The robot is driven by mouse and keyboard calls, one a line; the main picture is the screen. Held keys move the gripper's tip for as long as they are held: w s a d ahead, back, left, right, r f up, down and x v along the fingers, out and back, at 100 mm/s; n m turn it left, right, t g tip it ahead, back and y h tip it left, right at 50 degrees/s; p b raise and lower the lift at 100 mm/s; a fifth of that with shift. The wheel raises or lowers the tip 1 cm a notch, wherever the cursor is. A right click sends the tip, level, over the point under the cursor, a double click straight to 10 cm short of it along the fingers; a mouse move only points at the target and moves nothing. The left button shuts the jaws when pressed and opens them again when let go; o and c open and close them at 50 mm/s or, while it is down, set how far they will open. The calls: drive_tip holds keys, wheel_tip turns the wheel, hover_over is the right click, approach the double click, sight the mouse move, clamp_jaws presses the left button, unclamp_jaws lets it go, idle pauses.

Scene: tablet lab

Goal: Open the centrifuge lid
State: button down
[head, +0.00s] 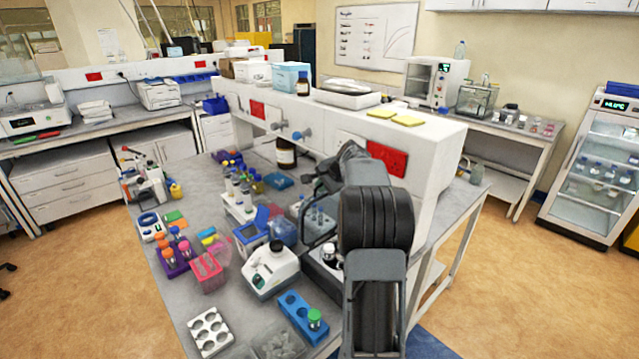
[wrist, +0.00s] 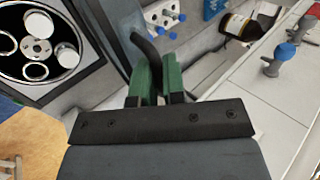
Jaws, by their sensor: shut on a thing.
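The centrifuge (wrist: 88,75) shows at the upper left of the wrist view, with its round rotor bowl (wrist: 38,47) uncovered and white-capped tubes inside. In the head view its dark body (head: 318,268) is partly hidden behind my arm. The lid (wrist: 112,25) appears as a grey panel standing raised beside the bowl, seen nearly edge-on. A black curved handle (wrist: 146,46) runs between the green fingers of my gripper (wrist: 158,78), which is shut on it. In the head view my gripper (head: 325,186) is small and dark above the bench, so its fingers are hard to make out.
A white bench device (head: 270,268), a blue tube rack (head: 302,318) and a white rack (head: 210,332) stand near the centrifuge. A brown bottle (wrist: 240,27) lies within view past the fingers.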

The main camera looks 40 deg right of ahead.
drive_tip(key=shift+w+a+f, duration=0.1)
drive_tip(key=shift+w+f, duration=0.1)
drive_tip(key=shift+w, duration=0.1)
drive_tip(key=shift+g, duration=0.3)
drive_tip(key=c, duration=1.2)
unclamp_jaws()
drive_tip(key=shift+c, duration=0.2)
drive_tip(key=shift+f, duration=0.1)
drive_tip(key=shift+s, duration=0.1)
drive_tip(key=a+b+v, duration=0.1)
drive_tip(key=b+v, duration=0.1)
drive_tip(key=v, duration=1.2)
drive_tip(key=shift+d+r+b, duration=0.25)
drive_tip(key=shift+d+b, duration=0.1)
drive_tip(key=shift+d, duration=0.15)
